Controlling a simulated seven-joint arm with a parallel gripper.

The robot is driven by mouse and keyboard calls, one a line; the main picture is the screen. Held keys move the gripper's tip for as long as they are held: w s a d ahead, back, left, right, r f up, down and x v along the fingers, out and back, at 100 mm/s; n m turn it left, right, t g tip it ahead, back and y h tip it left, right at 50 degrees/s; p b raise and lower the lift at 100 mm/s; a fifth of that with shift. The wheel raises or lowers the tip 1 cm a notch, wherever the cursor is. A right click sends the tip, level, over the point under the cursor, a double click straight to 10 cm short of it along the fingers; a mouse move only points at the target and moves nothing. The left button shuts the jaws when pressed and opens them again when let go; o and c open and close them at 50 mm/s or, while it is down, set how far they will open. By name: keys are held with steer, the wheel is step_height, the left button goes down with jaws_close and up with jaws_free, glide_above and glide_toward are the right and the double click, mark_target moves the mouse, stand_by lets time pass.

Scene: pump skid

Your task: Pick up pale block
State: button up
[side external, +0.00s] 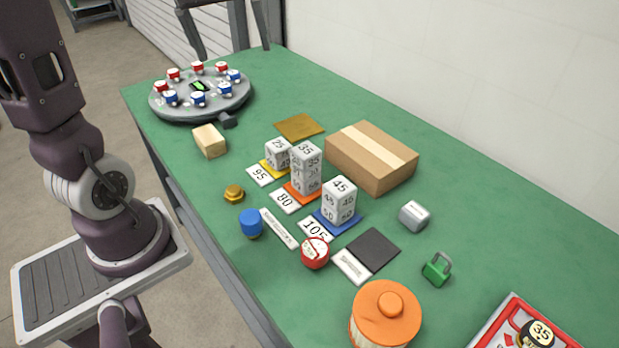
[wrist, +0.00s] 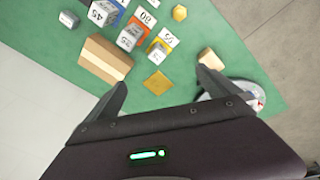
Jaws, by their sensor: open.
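The pale block (side external: 209,140), a small light-wood block, lies on the green table near its left edge, just in front of the round grey dial. In the wrist view the pale block (wrist: 210,59) shows just beyond the tip of my right-hand finger, partly covered by it. My gripper (side external: 235,50) is at the top of the side view, raised above the far end of the table, its fingers pointing down. In the wrist view my gripper (wrist: 160,80) is open, fingers wide apart, with nothing between them.
The round dial (side external: 200,108) carries red and blue knobs. Right of the block are a brown square (side external: 300,127), a cardboard box (side external: 371,160) and numbered grey blocks (side external: 306,168) on coloured mats. A brass nut (side external: 234,193) and blue knob (side external: 251,221) stand nearer. A wall runs behind.

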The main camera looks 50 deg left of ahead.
steer(key=s+d+m+t, duration=0.1)
steer(key=s+d+m, duration=0.5)
steer(key=d, duration=0.7)
steer(key=shift+s+d+t, duration=0.35)
steer(key=shift+s+t, duration=0.05)
steer(key=shift+s, duration=0.6)
steer(key=s+d+f+m, duration=0.1)
steer(key=s, duration=0.1)
steer(key=s+d+f+m, duration=0.1)
steer(key=s+d+m, duration=0.1)
steer(key=s+d+f+m+t, duration=0.1)
steer(key=s, duration=0.1)
steer(key=shift+s+d+f+m+h, duration=0.15)
steer(key=shift+s+d+m+h, duration=0.15)
steer(key=shift+m, duration=0.1)
steer(key=c, duration=0.4)
